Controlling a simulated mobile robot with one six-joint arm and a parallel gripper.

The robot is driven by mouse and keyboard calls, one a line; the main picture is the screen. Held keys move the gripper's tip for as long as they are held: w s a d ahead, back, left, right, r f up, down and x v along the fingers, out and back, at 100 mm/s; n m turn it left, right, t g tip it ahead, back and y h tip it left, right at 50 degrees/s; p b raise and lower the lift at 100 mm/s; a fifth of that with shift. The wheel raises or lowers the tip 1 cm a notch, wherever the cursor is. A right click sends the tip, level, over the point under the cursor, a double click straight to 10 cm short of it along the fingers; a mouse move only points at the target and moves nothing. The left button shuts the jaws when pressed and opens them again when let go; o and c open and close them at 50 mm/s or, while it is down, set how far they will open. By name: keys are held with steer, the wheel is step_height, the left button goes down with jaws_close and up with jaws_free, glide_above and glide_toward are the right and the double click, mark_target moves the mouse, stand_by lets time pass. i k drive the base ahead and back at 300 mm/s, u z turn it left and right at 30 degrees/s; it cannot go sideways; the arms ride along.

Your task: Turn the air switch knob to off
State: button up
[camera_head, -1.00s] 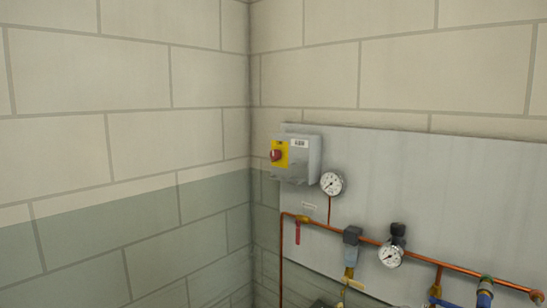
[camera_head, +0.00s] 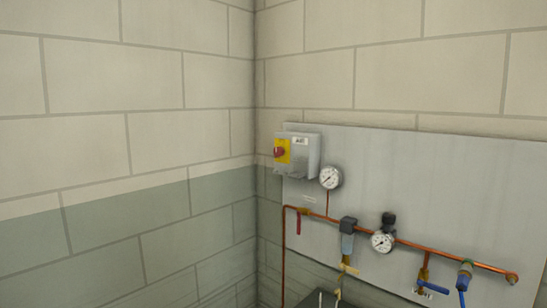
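The air switch is a grey box (camera_head: 305,154) on a grey wall panel, right of the room corner. Its red knob (camera_head: 279,152) sits on a yellow plate (camera_head: 284,150) on the box's left-facing front. The knob is small here, and I cannot tell its setting. My gripper is not in view, and nothing touches the knob.
A dark surface (camera_head: 318,298) shows at the bottom. The block wall (camera_head: 100,150) at left is bare.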

mark_target(279, 152)
steer(key=z, duration=0.3)
steer(key=k, duration=0.25)
steer(key=u, duration=2.15)
steer(key=i, duration=2.25)
steer(key=z, duration=2.85)
steer(key=i, duration=0.85)
steer(key=z, duration=0.05)
